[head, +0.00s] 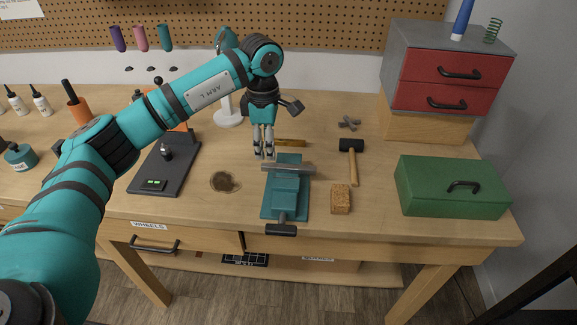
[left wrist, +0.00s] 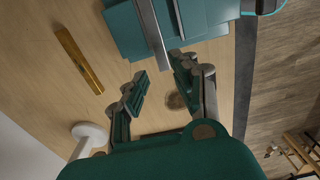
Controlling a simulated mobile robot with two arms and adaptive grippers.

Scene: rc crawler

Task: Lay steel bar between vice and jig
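A grey steel bar (head: 300,169) lies across the top of the teal vice (head: 285,205), its left end near my gripper. In the left wrist view the bar (left wrist: 152,35) runs across the teal vice (left wrist: 122,32). My left gripper (head: 264,156) points down just above and behind the bar's left end. Its fingers (left wrist: 158,76) are apart with nothing held between them; the bar's end is close to one fingertip. A dark grey base (head: 150,180) with a post and a green display stands left; I cannot tell whether it is the jig. My right gripper is not in view.
A brass-coloured bar (head: 291,142) lies behind the vice. A hammer (head: 352,160), a cork-like block (head: 340,199) and a green toolbox (head: 452,187) stand right. A round brown patch (head: 225,182) lies left of the vice. A white lamp base (head: 229,118) stands behind.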

